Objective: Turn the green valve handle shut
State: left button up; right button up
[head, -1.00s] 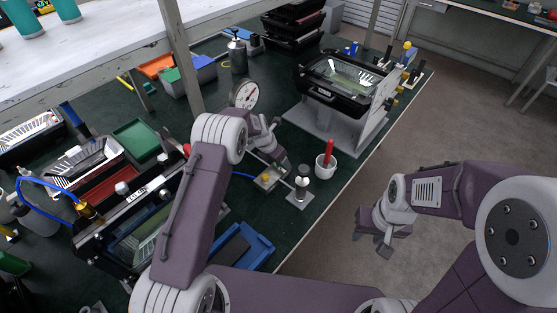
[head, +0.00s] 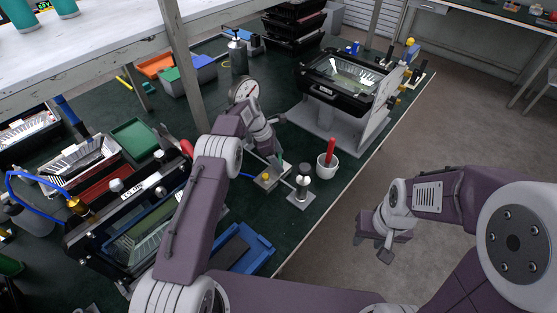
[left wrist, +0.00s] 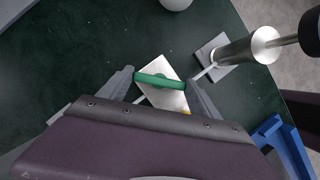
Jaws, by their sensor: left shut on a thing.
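The green valve handle (left wrist: 160,80) is a flat bar over a pale plate (left wrist: 168,99) in the left wrist view. My left gripper (left wrist: 162,78) has one finger at each end of the bar and is shut on it. In the head view my left gripper (head: 277,163) reaches down to the valve's plate (head: 266,182), which has a yellow knob; the handle is mostly hidden there by the gripper. My right gripper (head: 386,250) hangs over the floor beyond the table's right edge, away from the valve; its finger opening is unclear.
A metal cylinder on a square base (head: 302,188) stands right beside the valve. A white cup with a red-handled tool (head: 326,168) is behind it.

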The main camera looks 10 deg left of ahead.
pick_arm(q)
jog(key=shift+w+m, duration=0.1)
jog(key=shift+m, duration=0.4)
jog(key=o, duration=1.4)
jog(key=p+v, duration=0.7)
jog(key=v, duration=0.2)
jog(key=shift+r, duration=0.1)
jog(key=shift+w, duration=0.1)
jog(key=shift+c, duration=0.4)
